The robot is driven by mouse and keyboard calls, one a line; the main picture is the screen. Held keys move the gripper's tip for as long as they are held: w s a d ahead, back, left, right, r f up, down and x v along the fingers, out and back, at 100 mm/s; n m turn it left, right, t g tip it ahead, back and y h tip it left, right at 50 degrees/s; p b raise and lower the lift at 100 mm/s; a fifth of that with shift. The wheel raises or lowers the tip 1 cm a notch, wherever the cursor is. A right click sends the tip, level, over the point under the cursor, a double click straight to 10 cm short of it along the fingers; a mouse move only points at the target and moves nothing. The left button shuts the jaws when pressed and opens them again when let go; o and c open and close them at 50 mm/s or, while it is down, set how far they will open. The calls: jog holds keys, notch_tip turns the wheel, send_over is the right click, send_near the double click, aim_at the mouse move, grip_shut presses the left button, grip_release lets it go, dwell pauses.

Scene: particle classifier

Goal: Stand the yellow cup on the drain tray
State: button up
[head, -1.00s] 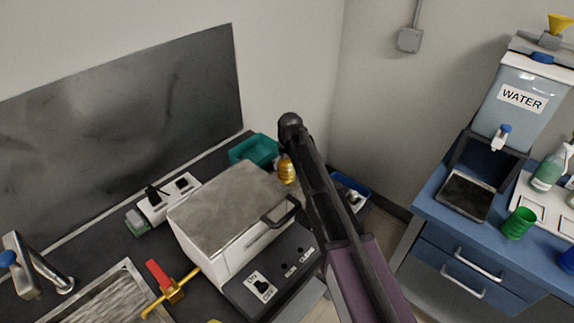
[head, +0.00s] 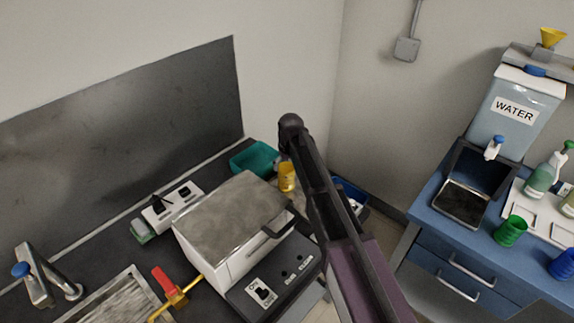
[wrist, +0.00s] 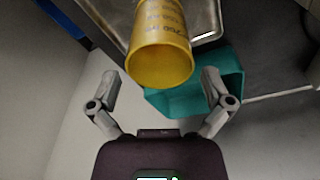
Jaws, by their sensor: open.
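The yellow cup (head: 287,178) stands on the dark counter beside the teal bin, partly behind my arm in the head view. In the wrist view the yellow cup (wrist: 160,50) shows its open mouth towards the camera, with dark printed marks on its side. My gripper (wrist: 158,82) is open, one finger on each side of the cup's rim in the picture, with gaps between. It looks empty. In the head view my arm hides the fingers. A dark tray (head: 463,203) under the water dispenser's tap, on the blue cabinet at the right, looks like the drain tray; it is empty.
The teal bin (head: 254,158) and the white box-shaped machine (head: 225,225) crowd the cup. A blue tray (head: 348,187) lies beyond my arm. The water dispenser (head: 515,108) stands over the dark tray. A green cup (head: 510,231) stands right of it. Floor separates counter and cabinet.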

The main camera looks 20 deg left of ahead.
notch_tip(320, 180, up, 8)
jog(key=p, duration=0.7)
jog(key=shift+s+d+f, duration=0.2)
jog(key=shift+s+d, duration=0.2)
dwell(0.4)
jog(key=s+d+m, duration=0.2)
jog(key=d, duration=1)
jog(key=s+d+m, duration=0.2)
jog(key=d, duration=0.9)
jog(key=s+d+m, duration=0.2)
jog(key=s+d, duration=0.4)
jog(key=d, duration=0.4)
jog(key=s+d+m+g+h, duration=0.1)
jog(key=s+d+m, duration=0.2)
jog(key=s+d, duration=0.3)
jog(key=d, duration=0.4)
jog(key=shift+w+d+f, duration=0.1)
